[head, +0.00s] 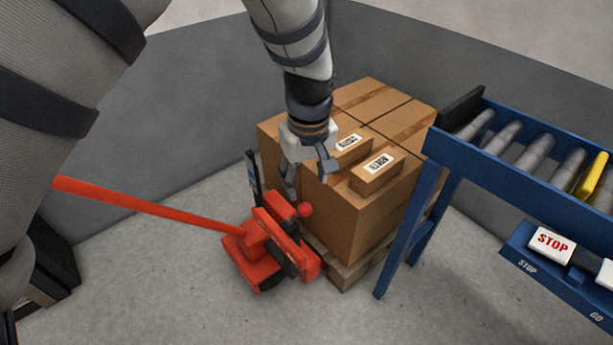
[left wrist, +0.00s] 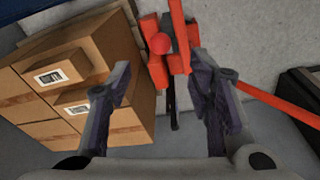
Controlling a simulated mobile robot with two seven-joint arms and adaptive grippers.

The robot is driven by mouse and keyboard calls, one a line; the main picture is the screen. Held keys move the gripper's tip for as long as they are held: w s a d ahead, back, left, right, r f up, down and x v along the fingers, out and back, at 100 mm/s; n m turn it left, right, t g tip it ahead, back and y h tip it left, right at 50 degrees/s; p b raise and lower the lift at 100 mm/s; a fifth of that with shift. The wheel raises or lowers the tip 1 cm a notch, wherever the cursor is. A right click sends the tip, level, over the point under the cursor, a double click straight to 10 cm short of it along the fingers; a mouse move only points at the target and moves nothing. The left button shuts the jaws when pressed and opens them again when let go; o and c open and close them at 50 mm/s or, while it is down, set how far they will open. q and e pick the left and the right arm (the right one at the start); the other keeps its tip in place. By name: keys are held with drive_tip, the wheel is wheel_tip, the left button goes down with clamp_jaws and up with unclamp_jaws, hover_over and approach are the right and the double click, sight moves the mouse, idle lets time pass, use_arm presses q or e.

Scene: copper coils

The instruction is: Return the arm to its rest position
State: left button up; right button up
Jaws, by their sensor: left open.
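My left gripper (head: 308,178) hangs from the arm at the top of the head view, beside the stacked cartons and above the red pallet jack. In the left wrist view its two fingers (left wrist: 163,92) are spread apart with nothing between them. Behind the gap I see the red pallet jack (left wrist: 160,44) and grey floor. The arm is extended out in front of me. My right gripper is not in either view.
Brown cartons (head: 345,212) stand on a wooden pallet (head: 345,268), with two small labelled boxes (head: 377,174) on top. The red pallet jack (head: 262,252) has a long handle stretching left. A blue roller conveyor (head: 420,215) with STOP and GO buttons stands right. Grey walls enclose the area.

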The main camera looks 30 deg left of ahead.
use_arm(q)
drive_tip(key=s+a+f+m+g+p, duration=0.1)
drive_tip(key=s+f+m, duration=0.2)
drive_tip(key=s+f, duration=0.55)
drive_tip(key=s+f+m+g+p, duration=0.15)
drive_tip(key=s+f, duration=0.45)
drive_tip(key=s, duration=0.6)
drive_tip(key=s+m+g+h, duration=0.1)
drive_tip(key=s+m, duration=0.4)
drive_tip(key=s, duration=1.4)
drive_tip(key=shift+s+d, duration=0.35)
drive_tip(key=shift+s, duration=0.05)
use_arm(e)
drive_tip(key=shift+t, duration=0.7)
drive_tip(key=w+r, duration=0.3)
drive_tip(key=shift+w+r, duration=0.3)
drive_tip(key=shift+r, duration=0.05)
use_arm(q)
drive_tip(key=shift+o, duration=0.2)
drive_tip(key=shift+f+m, duration=0.15)
drive_tip(key=shift+m, duration=0.1)
